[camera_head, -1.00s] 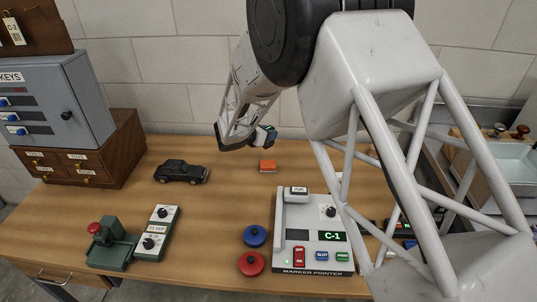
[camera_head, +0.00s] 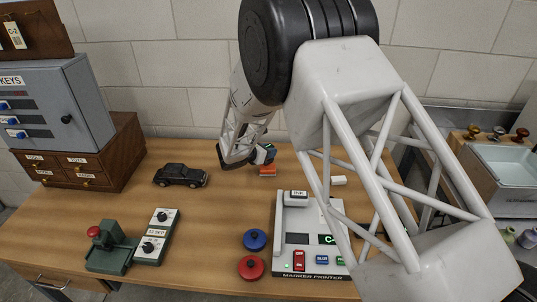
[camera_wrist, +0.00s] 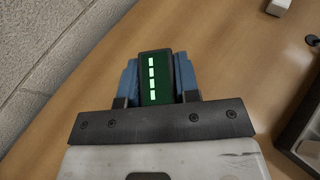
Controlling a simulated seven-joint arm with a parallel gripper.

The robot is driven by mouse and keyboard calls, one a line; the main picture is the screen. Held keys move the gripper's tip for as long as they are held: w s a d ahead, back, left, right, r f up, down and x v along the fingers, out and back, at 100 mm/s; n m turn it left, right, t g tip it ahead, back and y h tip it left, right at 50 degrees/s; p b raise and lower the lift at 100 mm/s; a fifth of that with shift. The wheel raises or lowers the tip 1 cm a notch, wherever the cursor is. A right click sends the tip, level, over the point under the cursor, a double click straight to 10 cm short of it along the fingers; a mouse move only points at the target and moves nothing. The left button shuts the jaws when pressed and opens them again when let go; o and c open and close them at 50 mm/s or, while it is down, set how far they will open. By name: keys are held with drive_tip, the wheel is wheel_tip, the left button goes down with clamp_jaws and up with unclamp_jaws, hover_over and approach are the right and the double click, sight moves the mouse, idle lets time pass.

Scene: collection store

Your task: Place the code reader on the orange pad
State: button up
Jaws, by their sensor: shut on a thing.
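The code reader is a small dark block with a green face and a column of pale marks (camera_wrist: 154,78). My gripper (camera_head: 262,155) is shut on it, with a blue finger on each side in the wrist view. The orange pad (camera_head: 268,172) is a small block on the table near the back. In the head view the gripper and reader are just above the pad and overlap its upper edge. I cannot tell whether the reader touches the pad. The pad is hidden in the wrist view.
A black toy car (camera_head: 181,175) stands left of the pad. Bare table surrounds the pad.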

drive_tip(key=shift+f, duration=0.7)
drive_tip(key=shift+f, duration=0.15)
drive_tip(key=o, duration=1)
drive_tip(key=shift+s+a, duration=0.1)
drive_tip(key=v, duration=1.2)
